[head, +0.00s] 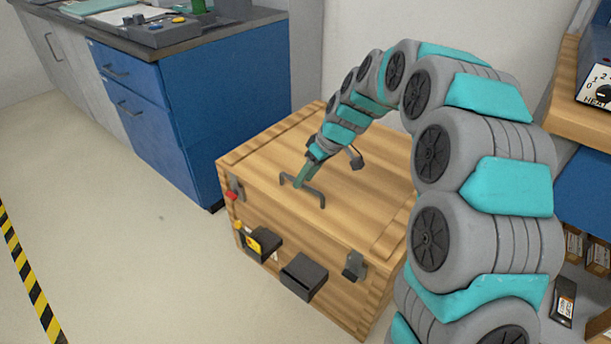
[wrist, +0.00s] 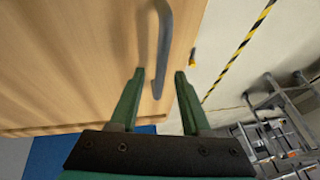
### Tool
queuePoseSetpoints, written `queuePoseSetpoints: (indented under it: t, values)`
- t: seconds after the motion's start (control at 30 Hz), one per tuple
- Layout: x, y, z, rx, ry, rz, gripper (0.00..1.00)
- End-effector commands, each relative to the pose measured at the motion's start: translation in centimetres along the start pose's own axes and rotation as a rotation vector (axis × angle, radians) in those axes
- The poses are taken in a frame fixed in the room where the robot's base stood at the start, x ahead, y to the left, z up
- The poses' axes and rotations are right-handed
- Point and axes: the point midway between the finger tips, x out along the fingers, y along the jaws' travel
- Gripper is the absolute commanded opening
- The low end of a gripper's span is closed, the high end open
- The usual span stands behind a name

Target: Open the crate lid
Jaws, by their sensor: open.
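The wooden crate (head: 262,231) stands on the floor, and its lid (head: 365,205) is down. A dark grey bar handle (head: 319,201) sits on the lid near its front edge. My gripper (head: 300,184) is at the handle, reaching down from above. In the wrist view, my gripper (wrist: 158,78) is open, with its two green fingers on either side of the handle (wrist: 162,50). I cannot tell whether the fingers touch it. Metal latches (head: 355,266) show at the crate's front corners, the left one (head: 235,188) with a red piece below it.
A black box (head: 304,276) and a yellow-black device (head: 262,243) are on the crate's front. A blue cabinet (head: 150,115) stands behind left. Shelving with small boxes (head: 597,255) is at right. The floor at left is clear up to a striped tape line (head: 30,275).

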Motion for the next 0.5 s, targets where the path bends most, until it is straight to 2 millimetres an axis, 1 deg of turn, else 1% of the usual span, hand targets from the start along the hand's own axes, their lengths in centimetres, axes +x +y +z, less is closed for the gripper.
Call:
queuePoseSetpoints:
  t: [0.07, 0.27, 0.5]
  values:
    - [0.34, -0.05, 0.02, 0.0, -0.001, -0.001, 0.47]
    - [0.4, -0.04, 0.03, 0.0, 0.0, 0.0, 0.47]
    - [0.39, -0.04, 0.04, 0.0, -0.001, -0.001, 0.21]
